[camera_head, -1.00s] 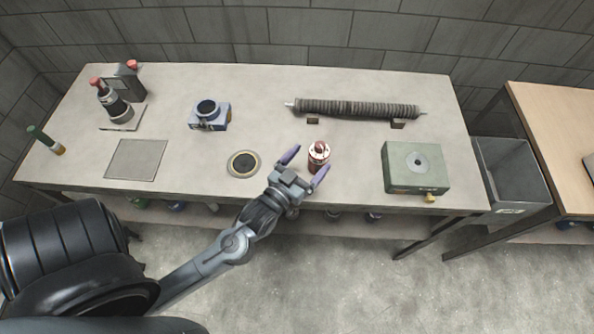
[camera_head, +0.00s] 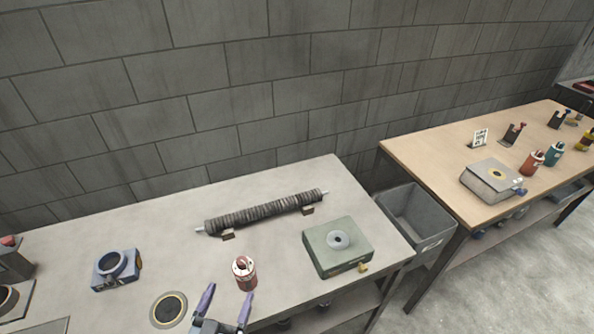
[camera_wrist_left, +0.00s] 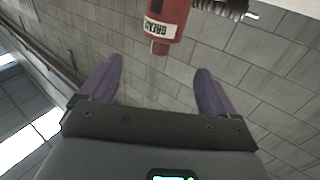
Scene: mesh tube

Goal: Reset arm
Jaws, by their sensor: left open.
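My left gripper (camera_head: 227,294) is at the bottom edge of the head view, with its two purple fingers spread and nothing between them. A red canister with a white label and a red top (camera_head: 244,273) stands upright on the grey bench (camera_head: 120,228), just beyond the fingertips. In the left wrist view the open gripper (camera_wrist_left: 157,72) shows both fingers, and the red canister (camera_wrist_left: 168,14) is beyond them, apart from them. My right gripper is not in view.
A ribbed mesh tube (camera_head: 265,212) rests on two small supports. A green box (camera_head: 338,247), a dark round disc (camera_head: 168,309) and a blue ring fixture (camera_head: 115,269) are on the bench. A grey bin (camera_head: 418,222) stands between it and a wooden table (camera_head: 430,165).

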